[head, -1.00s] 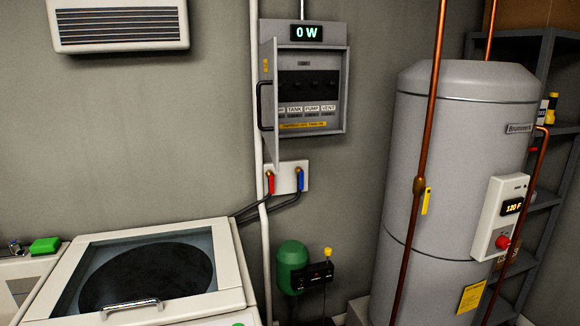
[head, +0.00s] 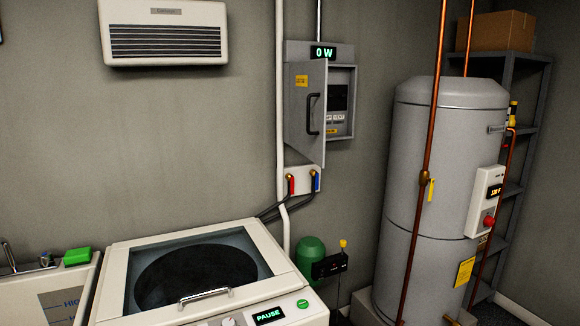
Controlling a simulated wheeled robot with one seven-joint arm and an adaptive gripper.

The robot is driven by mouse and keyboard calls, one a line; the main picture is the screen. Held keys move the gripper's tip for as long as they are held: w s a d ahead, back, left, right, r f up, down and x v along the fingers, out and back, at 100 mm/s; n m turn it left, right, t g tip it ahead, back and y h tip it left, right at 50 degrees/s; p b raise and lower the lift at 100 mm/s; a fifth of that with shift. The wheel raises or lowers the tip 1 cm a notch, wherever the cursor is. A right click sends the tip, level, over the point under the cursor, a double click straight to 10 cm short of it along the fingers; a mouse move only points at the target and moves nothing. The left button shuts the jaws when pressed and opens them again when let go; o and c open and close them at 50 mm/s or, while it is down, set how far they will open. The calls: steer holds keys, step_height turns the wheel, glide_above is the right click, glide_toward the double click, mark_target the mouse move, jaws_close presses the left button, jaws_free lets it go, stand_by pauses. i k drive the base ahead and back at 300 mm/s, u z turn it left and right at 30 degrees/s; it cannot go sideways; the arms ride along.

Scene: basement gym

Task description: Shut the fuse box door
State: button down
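The grey fuse box (head: 343,123) is on the wall in the middle of the head view, under a display reading 0 W. Its door (head: 303,125) is hinged on the left and stands open, swung out toward me. The door has a dark handle (head: 313,114) and a yellow label. The door hides the left part of the box's inside; some switches and labels show to its right. My gripper is not in view.
A white top-loading washer (head: 205,275) stands below left of the box. A grey water tank (head: 450,180) with copper pipes (head: 430,150) stands to the right. A green tank (head: 311,252) sits low between them. A white vent unit (head: 162,35) is upper left.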

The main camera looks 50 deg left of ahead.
mark_target(308, 79)
steer(key=u, duration=1.35)
